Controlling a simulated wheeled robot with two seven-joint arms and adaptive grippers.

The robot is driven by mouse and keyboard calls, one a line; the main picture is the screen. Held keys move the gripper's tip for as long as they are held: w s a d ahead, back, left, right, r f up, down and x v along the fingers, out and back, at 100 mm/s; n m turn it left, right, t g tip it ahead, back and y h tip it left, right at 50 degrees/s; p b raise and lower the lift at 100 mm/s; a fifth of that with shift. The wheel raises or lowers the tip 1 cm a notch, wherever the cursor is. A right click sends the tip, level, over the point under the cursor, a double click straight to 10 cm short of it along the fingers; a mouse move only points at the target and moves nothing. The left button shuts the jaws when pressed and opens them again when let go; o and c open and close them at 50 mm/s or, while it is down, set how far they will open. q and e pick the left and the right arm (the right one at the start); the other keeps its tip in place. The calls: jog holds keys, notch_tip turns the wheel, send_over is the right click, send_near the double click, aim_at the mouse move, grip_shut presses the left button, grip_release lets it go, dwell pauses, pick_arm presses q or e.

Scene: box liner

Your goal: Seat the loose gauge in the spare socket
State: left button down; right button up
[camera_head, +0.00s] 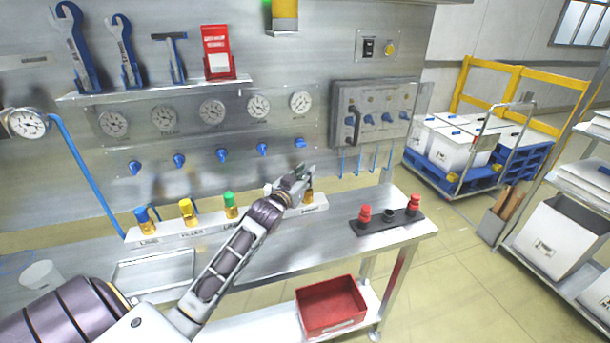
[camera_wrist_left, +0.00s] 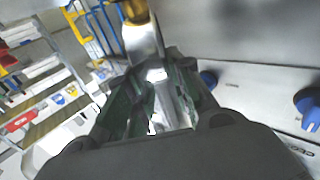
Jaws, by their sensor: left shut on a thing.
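My left gripper (camera_head: 298,180) is over the right end of a long white rail (camera_head: 172,238) on the bench. In the left wrist view it (camera_wrist_left: 157,100) is shut on a smooth silver piece (camera_wrist_left: 160,92). A brass-yellow part (camera_wrist_left: 135,10) shows just beyond the fingers. I cannot tell for certain whether the silver piece is the loose gauge. A brass fitting (camera_head: 309,197) stands on the rail just below the gripper; its upper part is hidden. Blue (camera_head: 147,215), yellow (camera_head: 187,208) and green (camera_head: 230,199) topped fittings stand farther left. My right gripper is not in view.
A black block (camera_head: 372,228) with two red knobs and a dark middle position sits at the bench's right. Dials and blue valve handles (camera_head: 223,155) line the wall behind. A red bin (camera_head: 331,306) is on the lower shelf. The bench front is mostly clear.

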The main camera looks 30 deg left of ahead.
pick_arm(q)
jog(key=shift+d+f, duration=0.1)
jog(key=shift+f, duration=0.6)
jog(key=c, duration=1.6)
grip_release()
jog(key=o, duration=0.4)
jog(key=shift+o, duration=0.2)
jog(key=shift+r, duration=0.25)
jog(key=s, duration=0.8)
jog(key=shift+d, duration=0.2)
jog(key=shift+r, duration=0.15)
